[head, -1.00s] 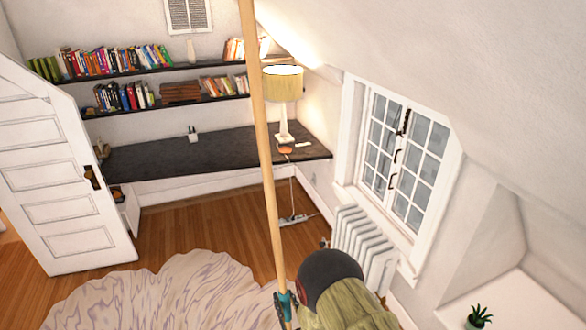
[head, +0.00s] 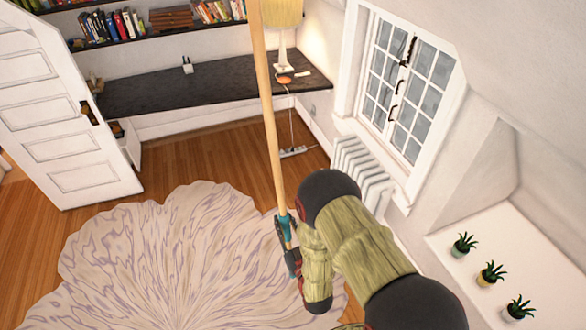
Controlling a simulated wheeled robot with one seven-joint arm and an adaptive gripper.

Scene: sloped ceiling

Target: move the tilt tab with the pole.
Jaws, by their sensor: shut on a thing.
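A long light-wood pole (head: 270,120) runs nearly upright through the head view, leaning slightly left toward its top. Its upper end is out of the picture. My gripper (head: 285,222), with teal and dark fingers, is shut on the pole near its lower part, above the rug. My arm, covered in a yellow-green sleeve, partly hides the gripper's right side. The tilt tab is not to be seen in the present view.
A pale rug (head: 170,260) covers the wooden floor. A dark desk (head: 160,92) with a lamp (head: 283,50) stands at the back. A white door (head: 65,120) is at left. A window (head: 402,85), radiator (head: 360,165) and ledge with potted plants (head: 490,272) are at right.

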